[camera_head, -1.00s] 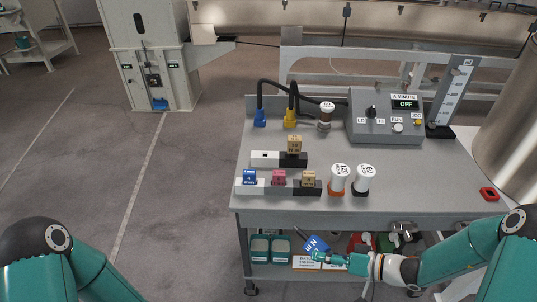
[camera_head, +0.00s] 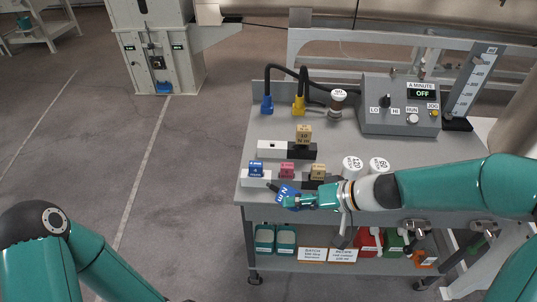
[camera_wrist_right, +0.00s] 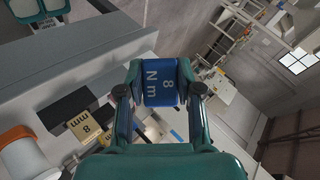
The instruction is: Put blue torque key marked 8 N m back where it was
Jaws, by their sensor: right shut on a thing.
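The blue torque key marked 8 N m (camera_head: 287,195) is held in my right gripper (camera_head: 294,200), just in front of the bench's front edge near the front row of holders. In the right wrist view the key (camera_wrist_right: 160,84) sits between the two fingers, its lettering facing the camera. My right gripper (camera_wrist_right: 160,95) is shut on it. A white holder (camera_head: 272,149) in the back row carries no key. Beside it, a black holder (camera_head: 299,153) carries a tan key (camera_head: 304,133). My left gripper is out of view; only the left arm shows.
The front row carries another blue key (camera_head: 256,169), a pink key (camera_head: 288,170) and a tan key (camera_head: 317,172). White-capped containers (camera_head: 352,163) stand to their right. A control box (camera_head: 400,108) and cables stand at the back.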

